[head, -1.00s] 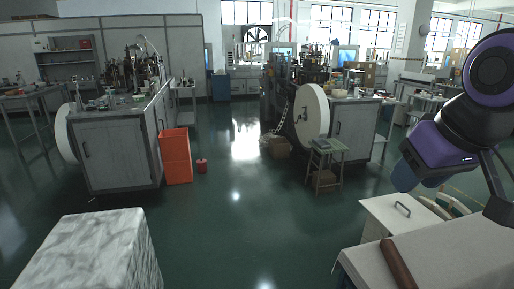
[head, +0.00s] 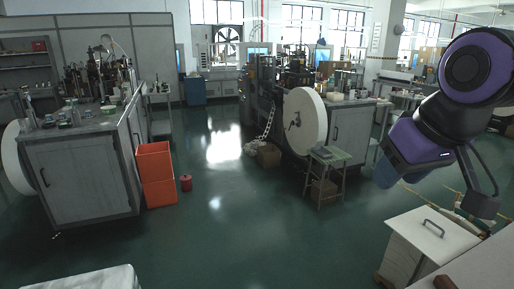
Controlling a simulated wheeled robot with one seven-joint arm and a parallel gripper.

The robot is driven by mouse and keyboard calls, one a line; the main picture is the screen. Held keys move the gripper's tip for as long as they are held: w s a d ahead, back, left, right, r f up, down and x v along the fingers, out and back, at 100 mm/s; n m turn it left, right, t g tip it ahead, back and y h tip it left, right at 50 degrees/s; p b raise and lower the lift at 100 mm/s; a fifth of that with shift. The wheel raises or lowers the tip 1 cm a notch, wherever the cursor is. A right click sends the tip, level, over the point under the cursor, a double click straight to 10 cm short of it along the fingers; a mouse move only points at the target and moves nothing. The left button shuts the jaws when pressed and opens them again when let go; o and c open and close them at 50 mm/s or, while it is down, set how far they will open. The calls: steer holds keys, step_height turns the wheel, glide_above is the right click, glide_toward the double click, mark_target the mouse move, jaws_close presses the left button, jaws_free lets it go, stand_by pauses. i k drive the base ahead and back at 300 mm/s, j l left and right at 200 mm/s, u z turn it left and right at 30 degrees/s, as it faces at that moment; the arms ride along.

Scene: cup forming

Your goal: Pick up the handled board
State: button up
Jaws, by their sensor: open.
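A pale handled board (head: 420,243) is at the lower right, with a dark bar handle on its upper face. It appears to be the top of a white box-like piece standing low near the floor. My purple and black arm hangs at the right, above and behind the board in the picture. I cannot make out the fingertips of my gripper. Nothing visible touches the board.
A white block's edge (head: 85,280) is at lower left. Open green floor (head: 240,245) lies between.

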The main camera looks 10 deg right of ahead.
mark_target(439, 239)
steer(key=i+j+z, duration=0.1)
steer(key=i, duration=1.65)
steer(key=i+l+z, duration=0.1)
steer(key=i+z, duration=0.6)
steer(key=z, duration=0.15)
steer(key=i+j+z, duration=0.2)
steer(key=i+z, duration=0.25)
steer(key=i+l+z, duration=0.1)
steer(key=i+z, duration=0.2)
steer(key=z, duration=0.15)
steer(key=i+z, duration=0.25)
steer(key=z, duration=0.25)
steer(key=i+j+z, duration=0.1)
steer(key=i+z, duration=0.2)
steer(key=z, duration=0.15)
